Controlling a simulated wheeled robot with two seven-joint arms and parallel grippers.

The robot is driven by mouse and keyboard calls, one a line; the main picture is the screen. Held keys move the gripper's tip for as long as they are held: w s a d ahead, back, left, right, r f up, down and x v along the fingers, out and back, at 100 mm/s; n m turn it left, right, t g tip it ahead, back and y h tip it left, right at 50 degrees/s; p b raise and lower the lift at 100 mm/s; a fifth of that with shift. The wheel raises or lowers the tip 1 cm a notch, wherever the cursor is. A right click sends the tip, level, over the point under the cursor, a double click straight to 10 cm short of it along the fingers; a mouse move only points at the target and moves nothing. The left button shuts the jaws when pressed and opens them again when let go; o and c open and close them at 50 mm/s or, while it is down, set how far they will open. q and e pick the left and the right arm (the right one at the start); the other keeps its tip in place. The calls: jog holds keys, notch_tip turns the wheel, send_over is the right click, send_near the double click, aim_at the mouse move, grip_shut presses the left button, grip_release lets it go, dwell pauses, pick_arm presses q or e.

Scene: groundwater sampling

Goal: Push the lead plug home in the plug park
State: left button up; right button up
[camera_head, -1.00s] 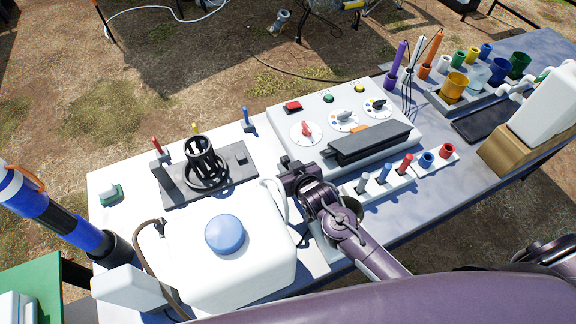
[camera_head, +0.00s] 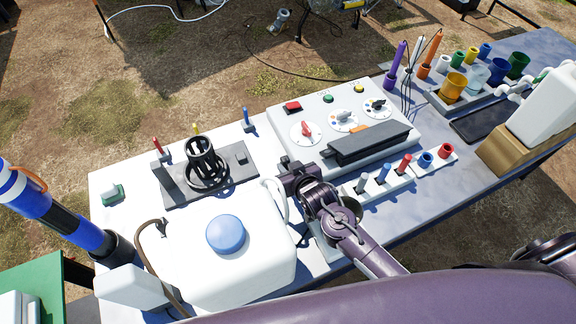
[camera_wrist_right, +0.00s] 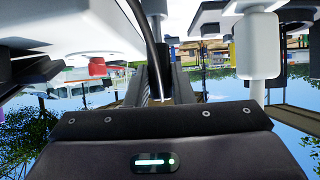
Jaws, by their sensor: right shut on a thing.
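My right gripper (camera_head: 290,176) is beside the near left corner of the control box, behind the white jug. In the right wrist view its jaws (camera_wrist_right: 162,85) are closed around a dark, slim piece with a black cable (camera_wrist_right: 142,25) running from it. I take this for the lead plug, but its tip and any seat under it are hidden. A white strip (camera_head: 372,196) with grey, blue and red upright pegs and blue and red round sockets lies right of the gripper. I cannot tell whether this strip is the plug park. My left gripper is out of view.
The control box (camera_head: 290,125) with dials and a black bar stands behind the gripper. The white jug (camera_head: 260,262) with a blue cap is close in front, left of the arm. A dark plate (camera_head: 235,160) with a black cage stands to the left.

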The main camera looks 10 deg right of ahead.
jog(key=shift+f+b, duration=0.65)
jog(key=shift+f, duration=0.35)
jog(key=shift+s+a+f, duration=0.1)
jog(key=shift+s+f, duration=0.15)
jog(key=shift+f, duration=0.1)
jog(key=o, duration=1)
jog(key=shift+w, duration=0.25)
jog(key=shift+r, duration=0.1)
notch_tip(320, 180, up, 20)
jog(key=b, duration=0.4)
